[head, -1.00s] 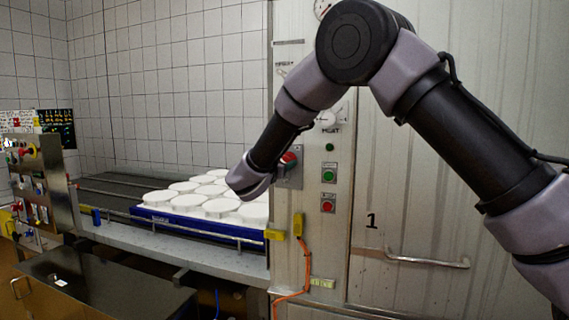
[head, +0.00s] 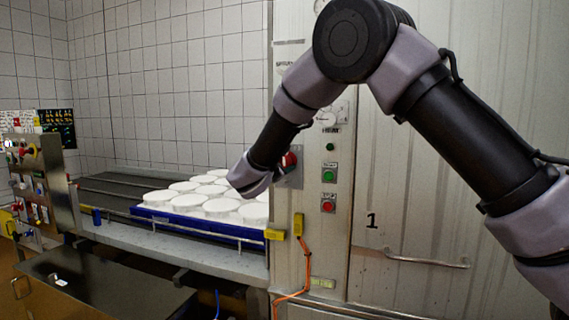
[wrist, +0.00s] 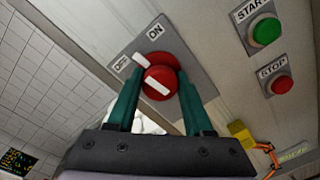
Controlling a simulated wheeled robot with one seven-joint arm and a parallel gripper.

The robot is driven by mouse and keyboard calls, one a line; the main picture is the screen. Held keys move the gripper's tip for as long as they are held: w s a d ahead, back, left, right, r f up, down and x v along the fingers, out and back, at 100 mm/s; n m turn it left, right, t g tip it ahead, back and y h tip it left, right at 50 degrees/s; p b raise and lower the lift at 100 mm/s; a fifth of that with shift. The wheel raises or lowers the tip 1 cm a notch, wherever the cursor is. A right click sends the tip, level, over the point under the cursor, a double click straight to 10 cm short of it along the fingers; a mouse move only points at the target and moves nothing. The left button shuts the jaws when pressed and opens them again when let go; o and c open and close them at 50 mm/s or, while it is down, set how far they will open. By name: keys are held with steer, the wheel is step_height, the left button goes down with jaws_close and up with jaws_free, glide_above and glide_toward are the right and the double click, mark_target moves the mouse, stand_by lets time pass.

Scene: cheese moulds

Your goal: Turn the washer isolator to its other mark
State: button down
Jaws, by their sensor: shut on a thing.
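The washer isolator is a red rotary knob with white marks on a grey plate, on the front of the washer cabinet. In the wrist view the knob (wrist: 163,76) sits between the two green fingers of my gripper (wrist: 159,84), which is shut on it. The plate reads ON above the knob and OFF to its upper left. A white mark on the knob's upper left edge lies near the OFF label. In the head view the isolator (head: 289,160) shows just right of my gripper; my wrist hides the fingertips there.
A green START button (head: 329,175) and red STOP button (head: 328,204) are right of the isolator. A white dial (head: 327,118) is above. White moulds (head: 222,206) stand in a blue tray (head: 180,222) on the conveyor at left. An orange cable (head: 306,262) hangs below.

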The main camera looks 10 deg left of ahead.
steer(key=m, duration=0.5)
steer(key=shift+w+d+r+m, duration=0.1)
steer(key=shift+w+d+m, duration=0.15)
steer(key=shift+m, duration=0.05)
steer(key=m, duration=0.4)
steer(key=shift+m+y, duration=0.3)
steer(key=shift+c, duration=1.5)
jaws_free()
steer(key=s+a, duration=0.2)
steer(key=s, duration=0.9)
